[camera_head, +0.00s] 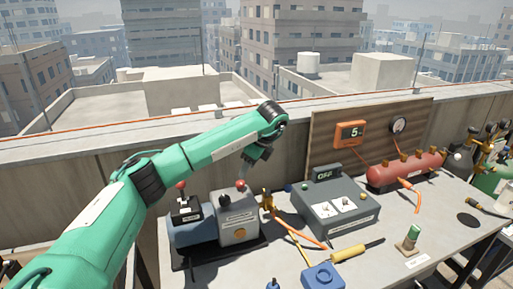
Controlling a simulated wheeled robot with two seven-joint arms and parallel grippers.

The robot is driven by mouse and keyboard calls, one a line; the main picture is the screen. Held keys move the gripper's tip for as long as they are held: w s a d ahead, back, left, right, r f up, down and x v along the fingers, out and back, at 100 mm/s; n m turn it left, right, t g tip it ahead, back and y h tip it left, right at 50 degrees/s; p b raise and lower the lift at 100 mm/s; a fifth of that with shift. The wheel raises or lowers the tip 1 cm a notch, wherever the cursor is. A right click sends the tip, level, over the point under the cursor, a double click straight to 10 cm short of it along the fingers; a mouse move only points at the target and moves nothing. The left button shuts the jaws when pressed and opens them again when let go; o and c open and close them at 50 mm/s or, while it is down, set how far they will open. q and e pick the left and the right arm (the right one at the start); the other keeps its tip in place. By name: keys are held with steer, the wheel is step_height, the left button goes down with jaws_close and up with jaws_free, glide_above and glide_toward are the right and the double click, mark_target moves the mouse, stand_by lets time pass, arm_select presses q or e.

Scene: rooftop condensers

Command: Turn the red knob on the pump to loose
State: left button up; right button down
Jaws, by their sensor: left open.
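The pump (196,235) stands on a black base at the left of the table, with a blue-grey part and a paler grey block side by side. A small red knob (240,184) shows on top of the grey block. Another red ball-shaped top (181,185) stands on a dark box on the pump's left part. My left gripper (246,174) hangs from the green arm, pointing down right over the knob on the grey block. It is open; its fingers are small here, and I cannot tell whether they touch the knob. My right gripper is out of view.
A grey box marked "OFF" (330,208) stands right of the pump, with a brass fitting (267,199) and orange hoses between. A red manifold (405,170), a yellow-handled tool (352,253) and a blue block (322,277) are on the table (450,235). A parapet runs behind.

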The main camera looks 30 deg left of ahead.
arm_select(q)
steer(key=v, duration=0.7)
steer(key=shift+r+p, duration=0.25)
steer(key=shift+p, duration=0.1)
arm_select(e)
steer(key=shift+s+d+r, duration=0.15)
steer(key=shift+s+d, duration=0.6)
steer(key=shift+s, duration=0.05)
arm_select(q)
steer(key=shift+d, duration=0.1)
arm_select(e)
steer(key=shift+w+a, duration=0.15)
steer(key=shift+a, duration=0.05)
